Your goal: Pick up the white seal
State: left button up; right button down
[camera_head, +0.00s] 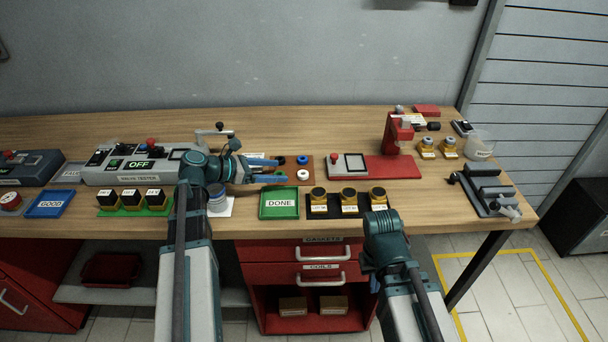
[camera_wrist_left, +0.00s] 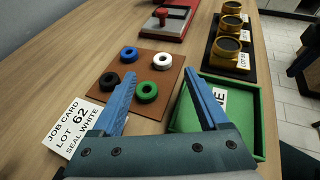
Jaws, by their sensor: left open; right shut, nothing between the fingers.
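The white seal (camera_wrist_left: 162,60), a small ring, lies on a brown board (camera_wrist_left: 172,82) with a blue seal (camera_wrist_left: 129,54), a black seal (camera_wrist_left: 109,81) and a green seal (camera_wrist_left: 147,91). It also shows in the head view (camera_head: 303,174). My left gripper (camera_wrist_left: 160,78) is open, its blue fingers apart and above the board's near part. The green seal shows between the fingers; the white seal is farther out, beyond the fingertips.
A job card (camera_wrist_left: 76,128) reading "LOT 62, SEAL WHITE" lies left of the board. A green DONE tray (camera_head: 279,216) is in front of it. A black holder (camera_head: 334,213) with several gold-and-black parts and a red press (camera_head: 398,135) stand to the right.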

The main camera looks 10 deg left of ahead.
aim_at(302, 173)
pick_arm(q)
jog(key=shift+b+x, duration=0.45)
jog(key=shift+x, duration=0.8)
jog(key=b+x, duration=0.1)
jog(key=x, duration=0.1)
jog(key=b+x, duration=0.1)
jog(key=x, duration=0.1)
jog(key=shift+s+d+f, duration=0.1)
jog(key=shift+s+f, duration=0.05)
jog(key=shift+f, duration=0.25)
jog(key=shift+w+d, duration=0.25)
jog(key=shift+d, duration=0.1)
jog(key=shift+c, duration=0.3)
grip_shut()
